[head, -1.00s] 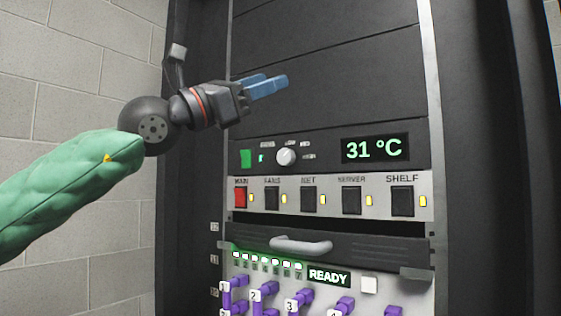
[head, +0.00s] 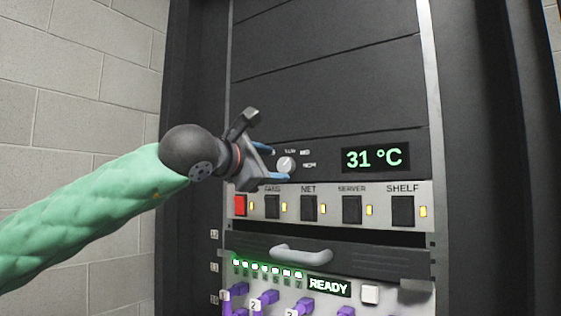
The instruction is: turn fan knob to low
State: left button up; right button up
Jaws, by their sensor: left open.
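The fan knob (head: 286,164) is a small round light-grey dial on the dark panel, with small white labels around its upper and right side. The labels are too small to read surely. My left gripper (head: 280,163) is open, its blue fingertips close to the knob, one above left and one just below it. I cannot tell whether they touch the knob. The gripper hides the panel left of the knob. My right gripper is not in view.
A display (head: 375,157) right of the knob reads 31 °C. Below is a switch strip with a red switch (head: 240,205) and several black ones. Lower are a grey drawer handle (head: 301,252), a READY display (head: 329,287) and purple plugs (head: 265,299). A block wall stands at left.

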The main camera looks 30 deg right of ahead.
aim_at(283, 165)
pick_arm(q)
jog(key=shift+p+x, duration=0.4)
jog(key=shift+x, duration=1.45)
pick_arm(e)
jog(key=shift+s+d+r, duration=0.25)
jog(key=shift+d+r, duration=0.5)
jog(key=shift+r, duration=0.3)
pick_arm(q)
jog(key=shift+c, duration=0.5)
